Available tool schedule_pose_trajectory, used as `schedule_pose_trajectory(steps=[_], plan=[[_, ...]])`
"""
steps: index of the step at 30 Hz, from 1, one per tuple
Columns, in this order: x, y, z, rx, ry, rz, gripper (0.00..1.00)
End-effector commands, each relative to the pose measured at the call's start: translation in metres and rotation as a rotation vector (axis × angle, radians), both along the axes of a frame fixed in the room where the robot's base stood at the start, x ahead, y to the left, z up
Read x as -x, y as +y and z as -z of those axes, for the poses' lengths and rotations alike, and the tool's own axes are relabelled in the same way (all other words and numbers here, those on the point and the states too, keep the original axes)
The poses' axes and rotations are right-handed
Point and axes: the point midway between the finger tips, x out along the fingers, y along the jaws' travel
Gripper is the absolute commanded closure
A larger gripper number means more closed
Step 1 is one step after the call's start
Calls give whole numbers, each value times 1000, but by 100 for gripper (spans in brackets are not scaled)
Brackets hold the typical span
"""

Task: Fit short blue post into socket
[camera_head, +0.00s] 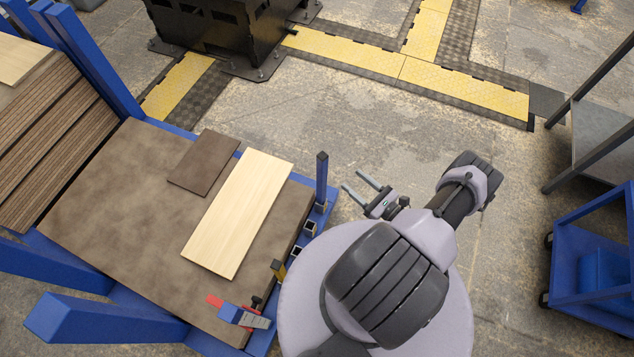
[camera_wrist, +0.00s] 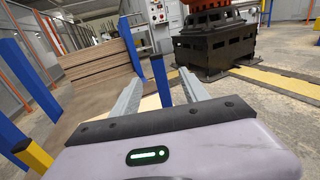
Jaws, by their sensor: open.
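The short blue post (camera_head: 321,178) stands upright with a dark top at the right corner of the blue table frame. Its foot is at a socket (camera_head: 320,207); I cannot tell how deep it sits. Empty-looking square sockets (camera_head: 310,229) line the same edge nearer to me. My gripper (camera_head: 354,181) is open and empty, just right of the post, with its fingers pointing at it. In the wrist view the post (camera_wrist: 160,82) shows between the two open fingers (camera_wrist: 159,88), apart from both.
A brown tabletop (camera_head: 100,190) carries a pale board (camera_head: 240,210) and a dark board (camera_head: 204,162). A blue cart (camera_head: 590,265) stands right; the floor between is clear.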

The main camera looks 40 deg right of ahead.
Motion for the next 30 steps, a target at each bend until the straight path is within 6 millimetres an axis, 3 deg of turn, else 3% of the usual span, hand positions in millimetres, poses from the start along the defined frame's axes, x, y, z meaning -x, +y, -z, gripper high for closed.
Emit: schedule_pose_trajectory(steps=[4,15,22,30], plan=[[-11,4,8,-13,-2,25,47],[-98,19,9,-13,-2,19,47],[-122,23,8,-13,-1,20,47],[-166,36,8,-13,-1,20,47]])
